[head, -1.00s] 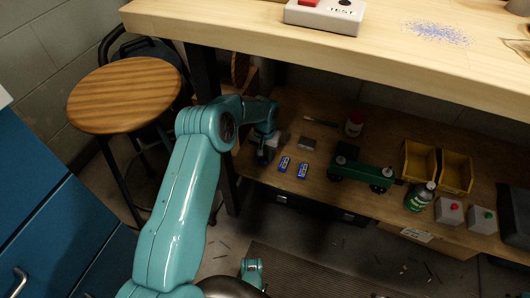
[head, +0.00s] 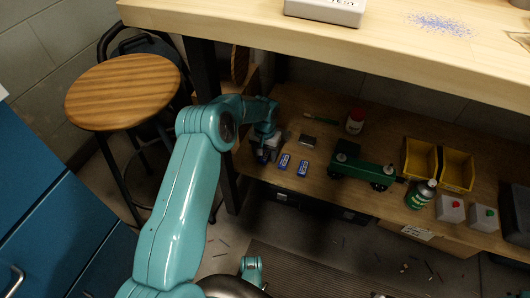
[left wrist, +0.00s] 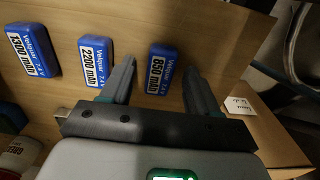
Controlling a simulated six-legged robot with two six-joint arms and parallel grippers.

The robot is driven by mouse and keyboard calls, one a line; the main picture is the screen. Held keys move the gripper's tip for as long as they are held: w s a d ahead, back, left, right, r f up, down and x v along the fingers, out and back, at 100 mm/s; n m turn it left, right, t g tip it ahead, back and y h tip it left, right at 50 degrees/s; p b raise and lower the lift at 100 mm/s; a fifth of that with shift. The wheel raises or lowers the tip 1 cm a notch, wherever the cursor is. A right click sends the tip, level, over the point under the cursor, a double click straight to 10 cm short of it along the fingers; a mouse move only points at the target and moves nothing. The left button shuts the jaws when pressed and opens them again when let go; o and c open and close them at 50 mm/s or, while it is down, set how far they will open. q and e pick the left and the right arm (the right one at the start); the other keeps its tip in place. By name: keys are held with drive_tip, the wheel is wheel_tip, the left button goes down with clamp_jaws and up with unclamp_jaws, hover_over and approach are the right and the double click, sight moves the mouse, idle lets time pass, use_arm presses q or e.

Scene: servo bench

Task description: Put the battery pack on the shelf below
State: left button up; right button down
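Three blue battery packs lie in a row on the wooden lower shelf (head: 325,190). In the left wrist view they are labelled 1300 mAh (left wrist: 33,50), 2200 mAh (left wrist: 97,62) and 850 mAh (left wrist: 163,69). Two of them show clearly in the head view (head: 284,161) (head: 302,168). My left gripper (left wrist: 160,75) is open at the 850 mAh pack. Its fingertips stand either side of that pack, with shelf visible between fingers and pack. In the head view the left gripper (head: 266,152) partly hides this pack. My right gripper is not in view.
A dark bench leg (head: 228,190) is just left of the packs. The bench top (head: 330,45) overhangs the shelf.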

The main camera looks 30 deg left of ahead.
use_arm(q)
wheel_tip(320, 180, up, 16)
drive_tip(key=p, duration=0.6)
drive_tip(key=shift+r+p, duration=0.15)
drive_tip(key=shift+p, duration=0.2)
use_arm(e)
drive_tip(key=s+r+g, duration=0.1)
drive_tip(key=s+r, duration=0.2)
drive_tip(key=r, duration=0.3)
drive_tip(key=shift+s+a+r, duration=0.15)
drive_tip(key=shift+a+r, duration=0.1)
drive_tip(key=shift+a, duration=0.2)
